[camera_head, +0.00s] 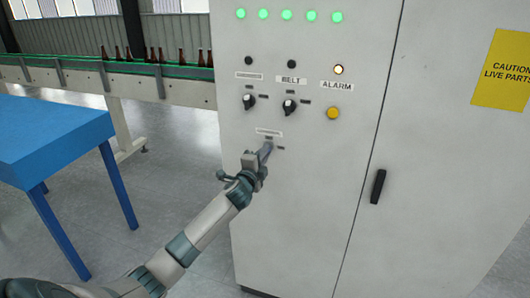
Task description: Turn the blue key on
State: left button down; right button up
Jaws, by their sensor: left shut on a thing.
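The blue key (266,149) sits low on the front panel of the light grey control cabinet (330,190), under a small label. Only part of it shows, as a slim grey-blue piece slanting up and right. My left gripper (262,156) reaches up to it from the lower left and is shut on it. The fingers hide most of the key, so I cannot tell its exact angle. My right gripper is not in view.
Two black selector knobs, the left one (249,102) and the BELT one (289,106), sit above the key. A yellow button (333,113) is below the lit ALARM lamp (338,70). A blue table (45,140) stands left. Behind it, a conveyor (150,90) carries several amber bottles.

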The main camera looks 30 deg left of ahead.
pick_arm(q)
jog(key=shift+f+m, duration=0.1)
jog(key=shift+m, duration=0.5)
jog(key=c, duration=2)
grip_release()
jog(key=shift+s, duration=0.1)
jog(key=shift+b+v, duration=2.4)
jog(key=shift+v, duration=6.25)
jog(key=shift+d, duration=0.15)
